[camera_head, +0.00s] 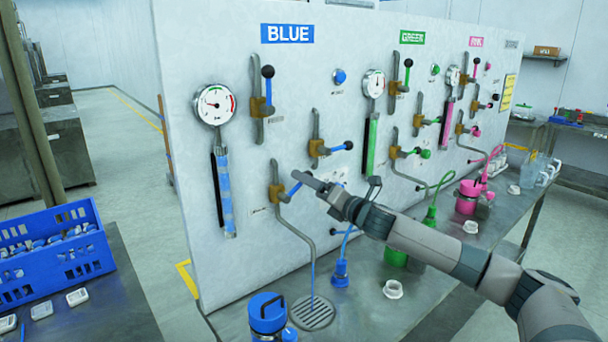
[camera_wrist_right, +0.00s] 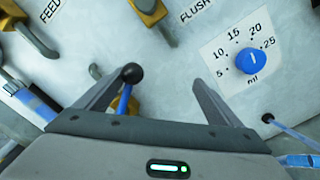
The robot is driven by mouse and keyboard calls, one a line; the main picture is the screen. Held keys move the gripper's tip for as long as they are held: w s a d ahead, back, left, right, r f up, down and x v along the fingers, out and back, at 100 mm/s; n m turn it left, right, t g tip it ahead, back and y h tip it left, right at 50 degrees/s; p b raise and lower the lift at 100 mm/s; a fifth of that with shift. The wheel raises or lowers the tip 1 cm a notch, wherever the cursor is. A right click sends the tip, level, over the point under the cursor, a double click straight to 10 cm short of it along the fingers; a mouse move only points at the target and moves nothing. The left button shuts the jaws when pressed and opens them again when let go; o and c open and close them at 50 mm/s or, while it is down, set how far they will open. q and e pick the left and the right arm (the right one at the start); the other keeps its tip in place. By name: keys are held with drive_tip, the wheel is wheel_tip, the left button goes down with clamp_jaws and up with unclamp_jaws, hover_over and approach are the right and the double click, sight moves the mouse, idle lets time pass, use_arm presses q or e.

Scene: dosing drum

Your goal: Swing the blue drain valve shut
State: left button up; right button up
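The blue drain valve is the lowest brass valve (camera_head: 279,193) in the BLUE section, above a bent pipe. Its blue lever (camera_head: 294,188) points right and slightly up; its end is hidden behind my right gripper (camera_head: 314,184). In the right wrist view, my right gripper (camera_wrist_right: 160,82) is open. A blue lever (camera_wrist_right: 124,100) with a black ball knob (camera_wrist_right: 132,73) shows between its fingers, close to the left finger and well apart from the right one. I cannot tell whether the left finger touches it. My left gripper is not in view.
Above stand the blue section's upper valve (camera_head: 261,107), lever up, and middle valve (camera_head: 317,148), lever right. A dosing dial (camera_wrist_right: 250,60) sits right of the gripper. A blue-lidded jar (camera_head: 268,315) and a drain grate (camera_head: 312,314) are below. A blue crate (camera_head: 85,275) stands left.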

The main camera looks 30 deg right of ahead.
drive_tip(key=shift+f, duration=0.15)
drive_tip(key=shift+f+b, duration=0.8)
drive_tip(key=shift+f, duration=0.5)
drive_tip(key=shift+d+f+b, duration=0.15)
drive_tip(key=shift+f+b, duration=0.15)
drive_tip(key=shift+f, duration=0.1)
drive_tip(key=shift+a+r+p, duration=0.5)
drive_tip(key=shift+r+p, duration=0.05)
drive_tip(key=shift+p, duration=0.1)
idle(0.3)
